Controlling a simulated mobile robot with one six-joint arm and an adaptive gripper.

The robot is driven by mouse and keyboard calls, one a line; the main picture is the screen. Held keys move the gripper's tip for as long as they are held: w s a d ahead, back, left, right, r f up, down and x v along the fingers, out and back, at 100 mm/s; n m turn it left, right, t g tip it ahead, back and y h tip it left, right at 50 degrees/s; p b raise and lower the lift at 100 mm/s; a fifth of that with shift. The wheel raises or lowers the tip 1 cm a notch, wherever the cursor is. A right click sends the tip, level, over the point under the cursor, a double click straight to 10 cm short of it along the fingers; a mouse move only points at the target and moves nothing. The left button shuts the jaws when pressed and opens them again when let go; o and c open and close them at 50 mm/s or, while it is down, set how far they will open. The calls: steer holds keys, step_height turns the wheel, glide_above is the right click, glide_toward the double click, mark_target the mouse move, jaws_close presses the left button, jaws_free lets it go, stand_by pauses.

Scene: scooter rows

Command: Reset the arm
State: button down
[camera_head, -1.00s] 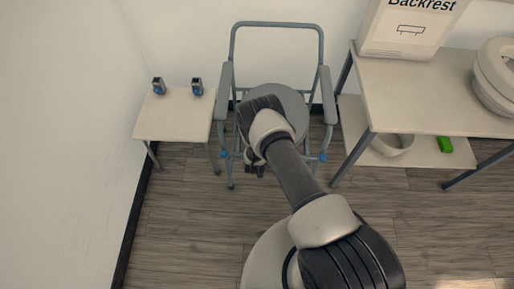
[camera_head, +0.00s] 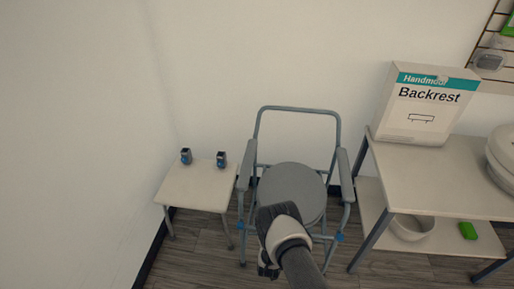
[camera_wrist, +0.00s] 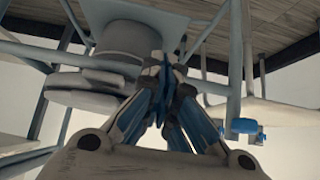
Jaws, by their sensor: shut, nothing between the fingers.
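My gripper (camera_wrist: 165,75) shows in the wrist view with its blue-padded fingers together and nothing between them. In the head view my arm reaches up from the bottom edge, and its wrist end is in front of the grey commode chair (camera_head: 291,192). The fingers themselves are mostly hidden there. The chair's frame and its round bucket also show behind my fingers in the wrist view (camera_wrist: 128,42). I cannot tell whether my gripper touches the chair.
A small white table (camera_head: 198,188) with two small dark-and-blue devices stands left of the chair. A larger table (camera_head: 430,183) stands right, with a Backrest box (camera_head: 425,103) on top. Its lower shelf holds a bowl (camera_head: 410,228) and a green item (camera_head: 467,230). A wall is at left.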

steer(key=w+a+r+y, duration=0.1)
steer(key=w+r, duration=0.2)
steer(key=r, duration=0.6)
steer(key=w+a+r, duration=0.1)
steer(key=w+r, duration=0.2)
steer(key=r, duration=0.7)
steer(key=w+a+r+y, duration=0.1)
steer(key=w+r, duration=0.3)
steer(key=r, duration=0.5)
steer(key=s+r+n+g, duration=0.1)
steer(key=s+r, duration=0.3)
steer(key=r, duration=1)
steer(key=s+d+r+n+g, duration=0.1)
steer(key=s+d+r, duration=0.1)
steer(key=s+r, duration=0.6)
steer(key=s+d+r, duration=0.2)
steer(key=s+r, duration=0.5)
steer(key=r, duration=0.2)
steer(key=s+d+r, duration=0.1)
steer(key=s+r, duration=0.1)
steer(key=s, duration=0.9)
steer(key=s+d+r+g, duration=0.1)
steer(key=s+d+r, duration=0.1)
steer(key=s, duration=0.9)
steer(key=shift+s+d+g, duration=0.2)
steer(key=shift+s+g, duration=0.1)
steer(key=shift+s, duration=0.05)
steer(key=shift+r, duration=0.1)
